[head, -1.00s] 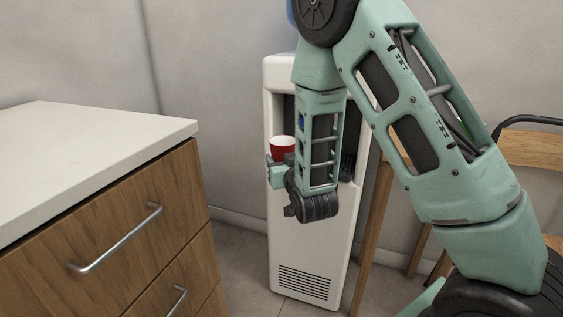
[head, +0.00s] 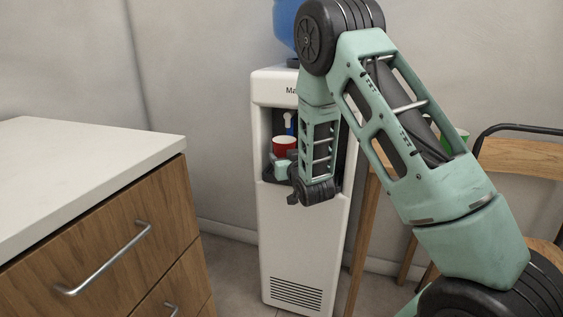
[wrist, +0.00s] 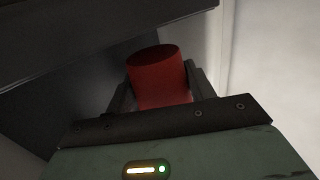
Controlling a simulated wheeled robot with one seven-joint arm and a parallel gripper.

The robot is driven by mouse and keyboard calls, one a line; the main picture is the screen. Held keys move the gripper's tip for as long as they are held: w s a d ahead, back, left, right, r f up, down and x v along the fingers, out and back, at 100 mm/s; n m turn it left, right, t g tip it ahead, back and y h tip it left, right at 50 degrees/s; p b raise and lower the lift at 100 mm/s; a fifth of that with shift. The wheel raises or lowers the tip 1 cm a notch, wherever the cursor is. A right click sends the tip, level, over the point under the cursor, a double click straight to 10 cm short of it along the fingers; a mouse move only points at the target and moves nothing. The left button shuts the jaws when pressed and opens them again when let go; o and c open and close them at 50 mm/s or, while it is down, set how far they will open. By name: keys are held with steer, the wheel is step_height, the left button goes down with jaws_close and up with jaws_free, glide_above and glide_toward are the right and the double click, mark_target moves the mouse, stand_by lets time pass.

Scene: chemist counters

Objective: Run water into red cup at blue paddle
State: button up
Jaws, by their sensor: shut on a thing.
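The red cup (head: 284,145) is upright in my gripper (head: 281,162), at the front of the dispenser's recess. In the wrist view the red cup (wrist: 160,76) sits between the two dark fingers of my gripper (wrist: 158,88), which is shut on it. The white water dispenser (head: 300,235) stands against the wall. Its blue paddle (head: 289,128) shows just above the cup, below a white spout (head: 288,117). My arm hides the right part of the recess. I cannot tell whether the cup touches the paddle, and the cup's inside is dark.
A wooden drawer counter (head: 110,250) with a white top stands at the left. A wooden table (head: 515,157) and a chair are at the right, partly behind my arm. A blue water bottle (head: 286,25) tops the dispenser. Floor shows between counter and dispenser.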

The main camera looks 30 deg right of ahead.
steer(key=shift+w+d, duration=0.3)
steer(key=shift+d, duration=0.1)
steer(key=shift+w+d, duration=0.25)
steer(key=shift+d, duration=0.05)
steer(key=shift+w+d, duration=0.45)
steer(key=shift+d, duration=0.15)
steer(key=shift+a, duration=0.15)
stand_by(3.1)
steer(key=shift+s+a+b, duration=0.55)
steer(key=shift+s+a, duration=1)
steer(key=shift+a, duration=0.3)
steer(key=shift+s+a+b, duration=0.3)
steer(key=shift+s+a, duration=0.75)
steer(key=shift+a, duration=0.25)
steer(key=shift+s+a+b, duration=0.3)
steer(key=shift+s+a, duration=0.7)
steer(key=shift+a, duration=0.35)
steer(key=shift+s+a+b, duration=0.3)
steer(key=shift+s+a, duration=0.75)
steer(key=shift+a, duration=0.25)
